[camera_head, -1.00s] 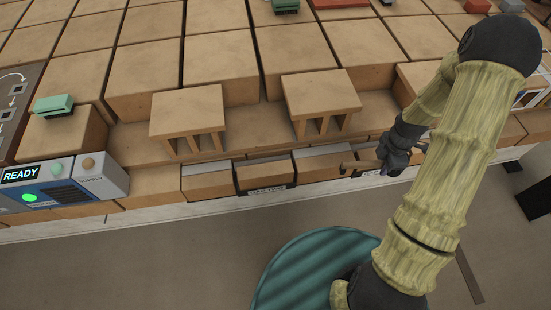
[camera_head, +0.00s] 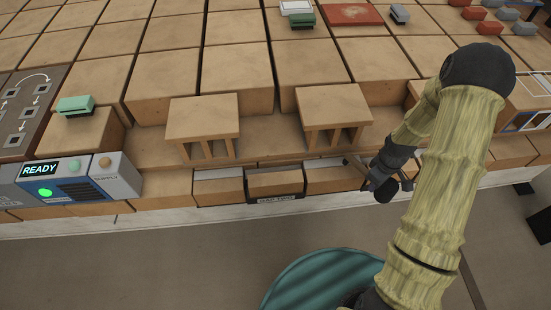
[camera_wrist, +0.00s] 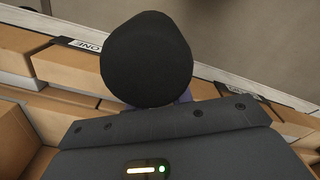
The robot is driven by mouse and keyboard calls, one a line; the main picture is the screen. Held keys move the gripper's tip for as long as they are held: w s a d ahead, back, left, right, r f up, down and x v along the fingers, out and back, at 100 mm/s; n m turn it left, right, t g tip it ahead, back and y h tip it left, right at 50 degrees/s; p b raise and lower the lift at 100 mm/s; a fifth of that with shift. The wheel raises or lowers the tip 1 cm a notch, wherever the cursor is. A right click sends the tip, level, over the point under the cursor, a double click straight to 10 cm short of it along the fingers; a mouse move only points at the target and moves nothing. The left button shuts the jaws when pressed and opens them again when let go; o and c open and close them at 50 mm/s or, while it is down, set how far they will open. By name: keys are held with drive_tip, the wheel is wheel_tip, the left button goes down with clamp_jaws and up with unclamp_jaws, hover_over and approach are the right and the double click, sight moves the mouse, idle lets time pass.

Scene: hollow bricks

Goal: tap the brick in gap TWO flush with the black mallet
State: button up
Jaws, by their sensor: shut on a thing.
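The brick for gap TWO (camera_head: 275,184) sits in the front row in the head view, between dark brackets above a black label (camera_head: 276,199) whose small text is blurred. I cannot tell how far it stands out. My gripper (camera_head: 376,177) is to its right, in front of the wall edge, and shut on the black mallet. The mallet's round black head (camera_wrist: 147,58) fills the upper middle of the wrist view. It hides the fingertips and the handle there. The mallet is apart from the gap TWO brick.
Two raised hollow bricks (camera_head: 203,117) (camera_head: 333,105) stand behind the front row. A grey control box (camera_head: 75,181) showing READY is at the left, with a green block (camera_head: 76,105) behind. The floor (camera_head: 170,255) in front is clear apart from my base.

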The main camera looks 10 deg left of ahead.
drive_tip(key=a+f+m, duration=0.1)
drive_tip(key=m, duration=0.2)
drive_tip(key=a+m, duration=0.2)
drive_tip(key=m, duration=0.1)
drive_tip(key=w+a+f+m, duration=0.1)
drive_tip(key=m, duration=0.3)
drive_tip(key=shift+a+f, duration=0.35)
drive_tip(key=shift+a, duration=0.05)
drive_tip(key=shift+w, duration=0.1)
